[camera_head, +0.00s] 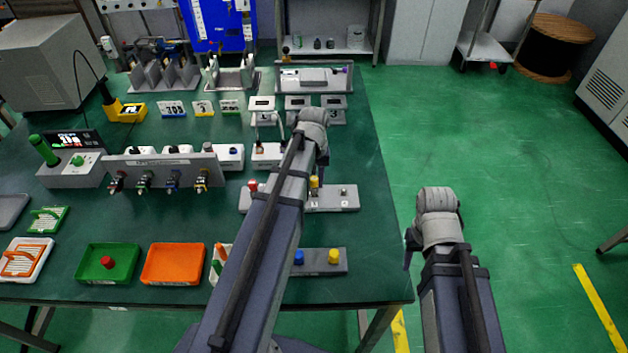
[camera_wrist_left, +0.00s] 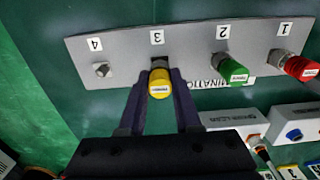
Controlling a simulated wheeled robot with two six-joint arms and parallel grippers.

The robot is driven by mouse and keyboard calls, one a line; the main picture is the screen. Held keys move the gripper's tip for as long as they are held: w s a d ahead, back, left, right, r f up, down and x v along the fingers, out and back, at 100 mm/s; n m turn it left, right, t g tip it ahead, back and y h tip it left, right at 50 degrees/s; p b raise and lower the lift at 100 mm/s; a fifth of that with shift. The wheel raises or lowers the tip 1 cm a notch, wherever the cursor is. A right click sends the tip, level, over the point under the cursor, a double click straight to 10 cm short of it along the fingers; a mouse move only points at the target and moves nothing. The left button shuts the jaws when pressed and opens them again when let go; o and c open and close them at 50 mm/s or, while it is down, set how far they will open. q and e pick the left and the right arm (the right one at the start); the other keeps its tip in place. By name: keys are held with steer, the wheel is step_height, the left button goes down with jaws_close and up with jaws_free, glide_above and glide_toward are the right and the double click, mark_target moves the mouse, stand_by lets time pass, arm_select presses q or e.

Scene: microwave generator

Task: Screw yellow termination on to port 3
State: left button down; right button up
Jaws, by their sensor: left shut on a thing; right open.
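The grey port plate (camera_wrist_left: 200,50) shows upside down in the left wrist view, with labels 4, 3, 2 and 1. The yellow termination (camera_wrist_left: 159,86) is at port 3, in line with its connector. My left gripper (camera_wrist_left: 160,78) is shut on it, one finger on each side. How far it is threaded cannot be told. A green termination (camera_wrist_left: 232,73) is at port 2 and a red one (camera_wrist_left: 299,68) at port 1; port 4 (camera_wrist_left: 102,70) is bare. In the head view my left arm partly covers the plate (camera_head: 330,203). My right gripper (camera_head: 408,252) is open and empty, right of the table.
A front holder (camera_head: 315,267) carries a blue cap (camera_head: 298,257) and another yellow cap (camera_head: 333,257). A green tray (camera_head: 88,277) with a red piece and an orange tray (camera_head: 173,279) lie left. A connector panel (camera_head: 160,176) stands behind them. The table's right strip is clear.

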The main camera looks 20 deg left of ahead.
mark_target(314, 179)
arm_select(q)
steer(key=shift+f+b, duration=0.55)
arm_select(e)
steer(key=shift+f, duration=0.55)
arm_select(q)
steer(key=c, duration=0.5)
jaws_free()
steer(key=shift+r, duration=0.15)
arm_select(e)
steer(key=shift+r, duration=0.15)
arm_select(q)
step_height(314, 179, up, 8)
steer(key=p, duration=0.8)
arm_select(e)
step_height(314, 179, up, 8)
steer(key=shift+f, duration=0.2)
arm_select(q)
steer(key=shift+f, duration=0.2)
steer(key=s+d+m, duration=0.3)
steer(key=s+d, duration=0.1)
steer(key=d, duration=0.3)
steer(key=s+d+m, duration=0.3)
steer(key=s+d, duration=0.2)
steer(key=d, duration=0.2)
steer(key=s+d+m+y, duration=0.1)
steer(key=s+d+m, duration=0.2)
steer(key=d, duration=0.4)
steer(key=shift+s+d, duration=0.2)
steer(key=shift+s, duration=0.65)
